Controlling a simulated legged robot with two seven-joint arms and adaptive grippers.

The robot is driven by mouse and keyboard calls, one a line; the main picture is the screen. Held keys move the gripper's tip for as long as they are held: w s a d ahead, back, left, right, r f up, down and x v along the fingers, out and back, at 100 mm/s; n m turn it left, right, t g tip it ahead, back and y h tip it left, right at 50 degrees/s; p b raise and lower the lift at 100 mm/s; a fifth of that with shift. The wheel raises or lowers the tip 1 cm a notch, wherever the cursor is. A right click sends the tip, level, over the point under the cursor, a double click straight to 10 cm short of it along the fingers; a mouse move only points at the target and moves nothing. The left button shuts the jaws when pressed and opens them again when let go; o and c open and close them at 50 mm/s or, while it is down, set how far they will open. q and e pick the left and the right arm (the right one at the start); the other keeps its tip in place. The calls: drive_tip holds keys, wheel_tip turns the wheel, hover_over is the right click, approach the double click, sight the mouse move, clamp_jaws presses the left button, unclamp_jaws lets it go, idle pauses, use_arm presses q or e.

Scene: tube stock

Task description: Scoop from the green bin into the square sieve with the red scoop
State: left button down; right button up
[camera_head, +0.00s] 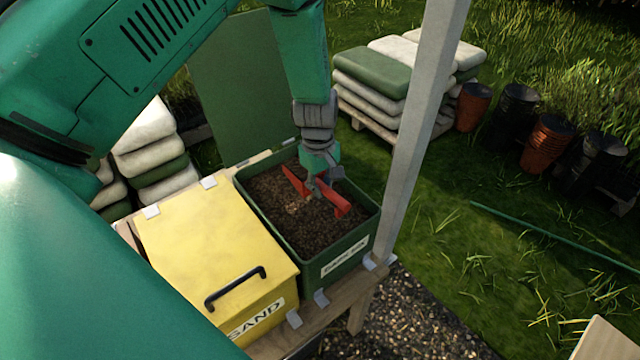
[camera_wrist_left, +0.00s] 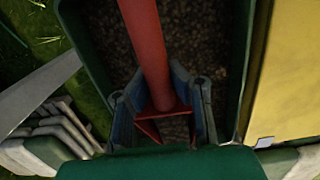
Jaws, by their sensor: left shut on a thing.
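The green bin (camera_head: 318,262) stands open on a wooden stand, filled with dark brown, crumbly material (camera_head: 290,215). Its green lid stands up behind it. My left gripper (camera_head: 318,184) reaches down into the bin from above, shut on the red scoop (camera_head: 340,207). Red parts show on both sides of the fingers, low over the fill; I cannot tell how deep the scoop sits. In the left wrist view the red scoop (camera_wrist_left: 150,55) runs between the two fingers (camera_wrist_left: 165,105). Whether it holds any material is hidden. The square sieve and my right gripper are not in view.
A yellow bin (camera_head: 205,235) marked SAND, lid closed, stands directly left of the green bin. A pale upright post (camera_head: 415,130) rises close on the right. Stacked sacks (camera_head: 380,75) and dark and orange pots (camera_head: 548,140) stand on grass behind. A wooden corner (camera_head: 605,342) shows lower right.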

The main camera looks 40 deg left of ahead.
sight(327, 188)
use_arm(q)
drive_tip(key=shift+s+d+r+y, duration=0.2)
drive_tip(key=shift+d+r, duration=0.2)
drive_tip(key=shift+r, duration=0.35)
drive_tip(key=shift+s+d+r+y, duration=0.1)
drive_tip(key=shift+d+r+y, duration=0.1)
drive_tip(key=shift+d+r, duration=0.35)
drive_tip(key=shift+a+r, duration=0.15)
